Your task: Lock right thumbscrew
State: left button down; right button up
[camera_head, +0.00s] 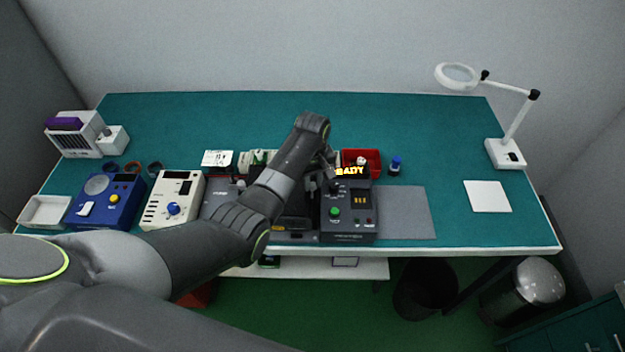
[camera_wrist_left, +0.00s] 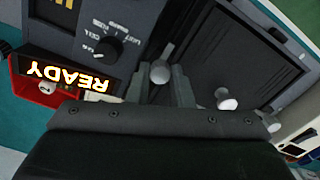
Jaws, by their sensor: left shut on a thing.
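A dark test station (camera_head: 348,222) stands at the table's front middle, with a lit READY display (camera_head: 349,171) on top. My left gripper (camera_head: 331,184) comes down over the station's left side, beside the display. In the left wrist view my left gripper (camera_wrist_left: 160,88) has its two fingers around the right thumbscrew (camera_wrist_left: 161,71), a pale round knob, and is shut on it. A second pale thumbscrew (camera_wrist_left: 227,101) stands free across the dark panel (camera_wrist_left: 232,52). Whether either screw is locked cannot be told. My right gripper is in neither view.
A black selector knob (camera_wrist_left: 107,49) sits close to the fingers. A red bin (camera_head: 372,157) and a blue bottle (camera_head: 396,165) stand behind the station. Blue (camera_head: 105,203) and cream (camera_head: 172,202) instruments stand at left. The table's right side is mostly clear around a white pad (camera_head: 487,196).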

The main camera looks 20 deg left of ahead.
pick_arm(q)
jog(key=shift+m, duration=0.3)
jog(key=m, duration=0.2)
jog(key=shift+m, duration=0.4)
jog(key=m, duration=1)
jog(key=shift+r+m, duration=0.1)
jog(key=shift+m, duration=2.1)
jog(key=c, duration=1.3)
grip_release()
